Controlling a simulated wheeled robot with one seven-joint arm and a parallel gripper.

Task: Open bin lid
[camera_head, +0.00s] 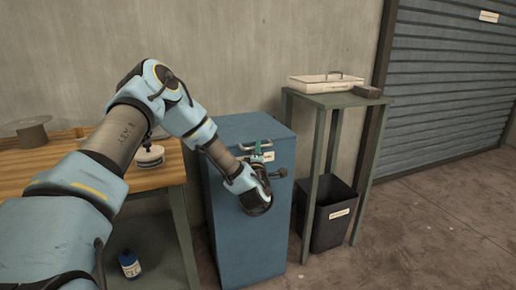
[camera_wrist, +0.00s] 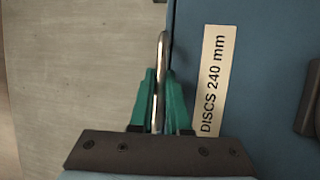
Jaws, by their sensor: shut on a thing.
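The tall blue bin (camera_head: 245,225) stands against the wall, with its lid (camera_head: 245,126) on top; I see no gap under the lid. A metal handle (camera_head: 250,146) runs along its upper front edge, and it also shows in the wrist view (camera_wrist: 162,50). My gripper (camera_head: 259,148) is at the handle. In the wrist view, the green fingers of my gripper (camera_wrist: 160,88) stand on both sides of the handle bar and are shut on it. A label (camera_wrist: 216,80) reading "DISCS 240 mm" is beside the fingers. My forearm and wrist hide part of the bin's front.
A green side table (camera_head: 335,99) to the right holds a pale tray (camera_head: 322,84). A black waste bin (camera_head: 334,222) stands under it. The floor at front right is clear.

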